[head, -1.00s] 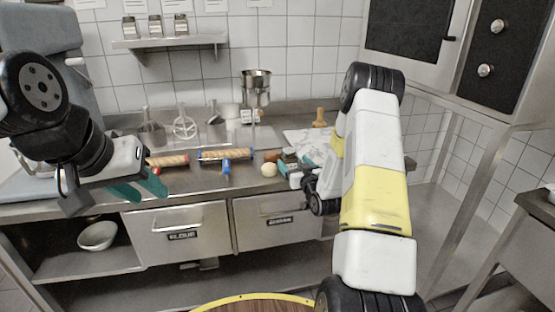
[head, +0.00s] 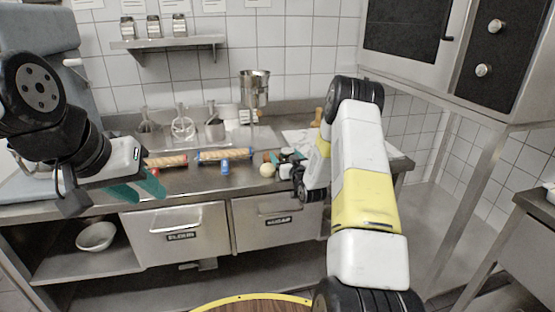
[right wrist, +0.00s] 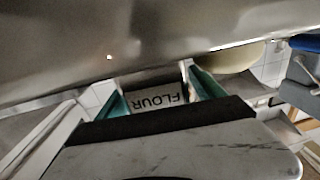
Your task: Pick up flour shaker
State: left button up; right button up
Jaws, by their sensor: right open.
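In the right wrist view a pale face lettered FLOUR (right wrist: 155,101) shows upside down between the teal fingers of my right gripper (right wrist: 160,97). The fingers are open on either side of it; I cannot tell whether they touch it. In the head view my right gripper (head: 290,170) is low over the counter's right part, and the flour shaker cannot be made out clearly there. My left gripper (head: 142,188) hangs at the counter's front left, away from the shaker; whether its teal fingers are apart is unclear.
A pale round item (head: 267,170) is just left of my right gripper. A wall shelf (head: 170,42) holds jars. An oven (head: 440,40) is at right.

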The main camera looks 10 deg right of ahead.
jog(key=c, duration=1.6)
jog(key=shift+r, duration=0.1)
